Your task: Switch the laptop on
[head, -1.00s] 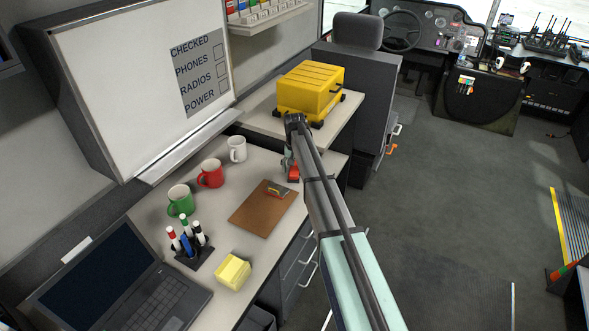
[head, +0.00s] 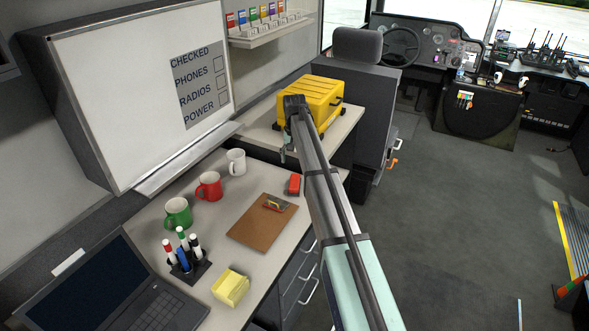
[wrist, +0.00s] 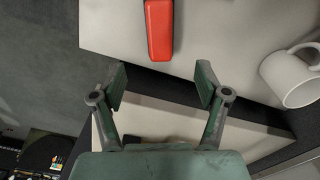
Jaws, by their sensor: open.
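The black laptop (head: 158,300) stands open at the lower left of the desk in the head view, cut off by the frame's edge. Its screen (head: 92,283) is dark and its keyboard faces up. My gripper (head: 287,155) is at the far end of the desk, well away from the laptop, and shows small below my arm. In the wrist view my gripper (wrist: 161,92) is open with nothing between its fingers. A red object (wrist: 159,30) lies on the desk ahead of the fingers, apart from them. The laptop is outside the wrist view.
On the desk stand a green mug (head: 177,213), a red mug (head: 208,186), a white mug (head: 236,162), a marker holder (head: 187,262), a clipboard (head: 255,232) and a yellow block (head: 231,288). A yellow case (head: 318,98) stands behind. The floor at right is mostly clear.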

